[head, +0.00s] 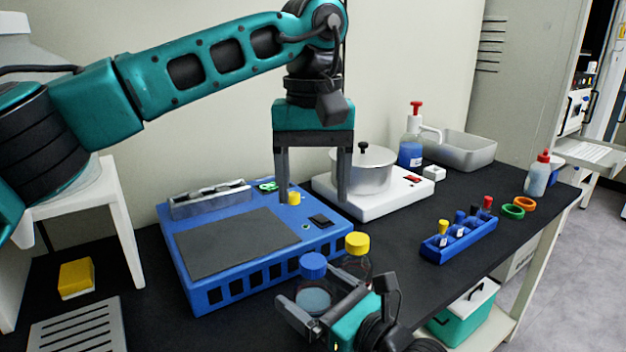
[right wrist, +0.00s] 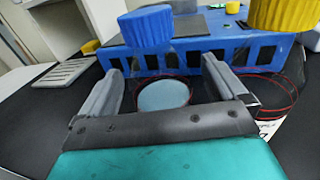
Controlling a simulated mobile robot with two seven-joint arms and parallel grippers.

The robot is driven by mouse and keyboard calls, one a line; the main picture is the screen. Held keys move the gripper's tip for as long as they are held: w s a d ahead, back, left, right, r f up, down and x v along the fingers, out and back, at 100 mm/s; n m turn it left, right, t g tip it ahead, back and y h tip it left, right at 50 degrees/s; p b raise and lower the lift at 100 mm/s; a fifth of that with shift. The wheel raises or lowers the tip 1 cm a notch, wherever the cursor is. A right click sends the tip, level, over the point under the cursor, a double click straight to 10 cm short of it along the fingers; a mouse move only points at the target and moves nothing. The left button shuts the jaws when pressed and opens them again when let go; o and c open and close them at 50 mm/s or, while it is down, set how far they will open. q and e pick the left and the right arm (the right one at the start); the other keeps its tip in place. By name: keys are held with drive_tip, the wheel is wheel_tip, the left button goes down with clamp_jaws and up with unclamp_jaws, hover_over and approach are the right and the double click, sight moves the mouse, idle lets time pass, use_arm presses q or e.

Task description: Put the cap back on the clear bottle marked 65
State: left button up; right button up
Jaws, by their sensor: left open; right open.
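A clear bottle (head: 313,299) with a blue cap (head: 313,265) stands at the front of the bench; its pale contents show in the right wrist view (right wrist: 163,96). A clear bottle with a yellow cap (head: 357,243) stands beside it; a white label (right wrist: 268,128) shows low on it. No number is legible on either. My right gripper (head: 320,298) is open, its fingers on either side of the blue-capped bottle; contact cannot be told. My left gripper (head: 313,198) is open and empty above the blue device. A small yellow piece (head: 294,198) on the device is near its left fingertip.
The blue device (head: 255,280) has a dark top plate. Behind are a steel pot (head: 362,175) on a white hotplate, a blue-liquid pump bottle (head: 411,150) and a grey basin (head: 465,150). A blue vial rack (head: 458,243) stands right. Dark bench between them is clear.

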drive_tip(key=v, duration=1.2)
drive_tip(key=shift+s+d, duration=0.2)
drive_tip(key=shift+s, duration=0.05)
drive_tip(key=shift+r, duration=0.1)
